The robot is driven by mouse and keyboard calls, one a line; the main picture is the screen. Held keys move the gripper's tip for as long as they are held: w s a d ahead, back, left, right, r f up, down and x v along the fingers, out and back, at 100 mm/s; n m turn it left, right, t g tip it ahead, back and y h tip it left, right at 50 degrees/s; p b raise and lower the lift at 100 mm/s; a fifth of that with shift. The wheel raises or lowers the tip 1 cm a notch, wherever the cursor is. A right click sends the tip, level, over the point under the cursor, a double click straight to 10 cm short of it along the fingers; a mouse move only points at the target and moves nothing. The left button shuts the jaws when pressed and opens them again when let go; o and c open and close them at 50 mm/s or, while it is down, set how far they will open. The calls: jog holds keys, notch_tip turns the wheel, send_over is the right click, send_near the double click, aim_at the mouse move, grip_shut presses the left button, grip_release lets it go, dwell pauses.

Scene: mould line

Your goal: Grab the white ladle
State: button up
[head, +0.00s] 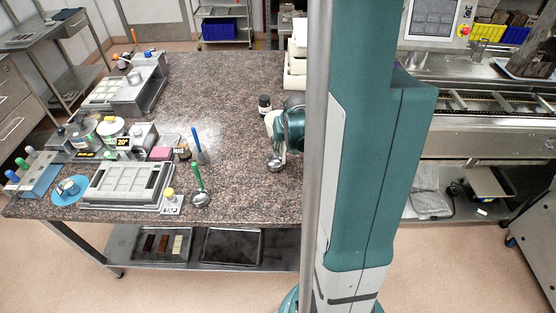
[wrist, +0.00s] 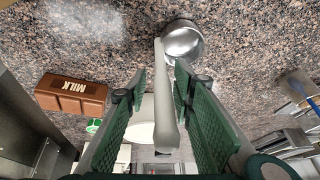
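The white ladle (wrist: 167,95) is in the middle of the wrist view. Its pale handle runs between the two green-padded fingers of my gripper (wrist: 160,82), and its round metal bowl (wrist: 183,41) lies beyond the fingertips, over the speckled counter. The fingers are apart. A gap shows on the left of the handle, while the right finger is close to it; I cannot tell whether it touches. In the head view my gripper (head: 281,153) is at the counter's right side, and the ladle is mostly hidden there.
A brown block marked MILK (wrist: 72,93) lies left of the fingers. In the head view a green-handled ladle (head: 198,180) and a blue-handled one (head: 198,146) are farther left. A dark jar (head: 264,104) stands behind my gripper. The counter's middle (head: 225,95) is clear.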

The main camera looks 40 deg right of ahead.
grip_shut()
jog(key=shift+r, duration=0.1)
dwell(0.3)
notch_tip(320, 180, up, 10)
jog(key=shift+p, duration=0.35)
dwell(0.6)
